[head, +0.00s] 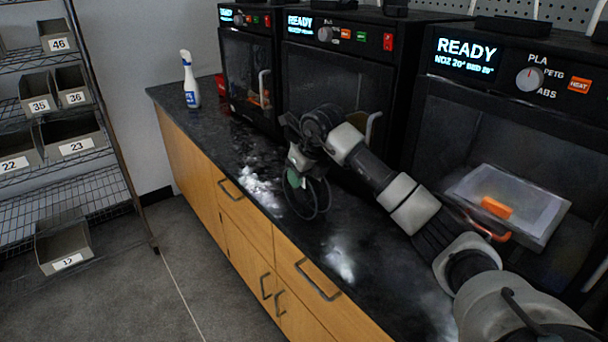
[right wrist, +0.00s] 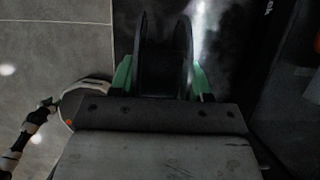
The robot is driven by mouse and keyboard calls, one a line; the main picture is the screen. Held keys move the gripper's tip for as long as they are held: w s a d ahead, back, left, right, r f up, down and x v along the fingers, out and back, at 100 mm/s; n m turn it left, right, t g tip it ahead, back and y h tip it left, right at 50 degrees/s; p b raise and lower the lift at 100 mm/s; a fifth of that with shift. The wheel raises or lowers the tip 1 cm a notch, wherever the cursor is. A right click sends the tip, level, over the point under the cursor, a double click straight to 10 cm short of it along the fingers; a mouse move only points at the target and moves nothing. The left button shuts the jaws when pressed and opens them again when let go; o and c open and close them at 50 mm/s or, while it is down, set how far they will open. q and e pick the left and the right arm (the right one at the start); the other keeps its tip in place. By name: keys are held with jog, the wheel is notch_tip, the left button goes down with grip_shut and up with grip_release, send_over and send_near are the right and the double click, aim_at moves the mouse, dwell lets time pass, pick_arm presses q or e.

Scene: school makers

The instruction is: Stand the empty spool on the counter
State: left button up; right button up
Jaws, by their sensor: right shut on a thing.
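The empty spool (head: 316,198) is black with two round flanges. My right gripper (head: 296,172) is shut on it over the counter (head: 262,160), in front of the middle printer. The flanges stand roughly upright, on edge. I cannot tell whether the spool's lower rim touches the counter. In the right wrist view the spool (right wrist: 148,62) sits between the green fingers of my right gripper (right wrist: 162,78), with both flanges seen edge-on. The counter is dark, with bright glare patches.
Three black printers stand along the counter's back: a left one (head: 247,52), a middle one (head: 325,85) and a right one (head: 500,120). A white spray bottle (head: 190,80) stands at the far left end. Dark counter is clear between bottle and spool. A bin rack (head: 75,120) stands left.

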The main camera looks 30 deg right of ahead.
jog(key=o, duration=0.9)
pick_arm(q)
jog(key=shift+w, duration=0.2)
pick_arm(e)
jog(key=shift+o, duration=0.2)
pick_arm(q)
jog(key=shift+r, duration=0.1)
pick_arm(e)
jog(key=v, duration=1.2)
jog(key=shift+s+p, duration=0.1)
jog(key=shift+p, duration=0.2)
pick_arm(q)
jog(key=s, duration=0.2)
jog(key=shift+s+a+f, duration=0.25)
jog(key=shift+s+f, duration=0.1)
jog(key=shift+f, duration=0.05)
pick_arm(e)
jog(key=shift+r, duration=0.1)
pick_arm(q)
jog(key=shift+w, duration=0.1)
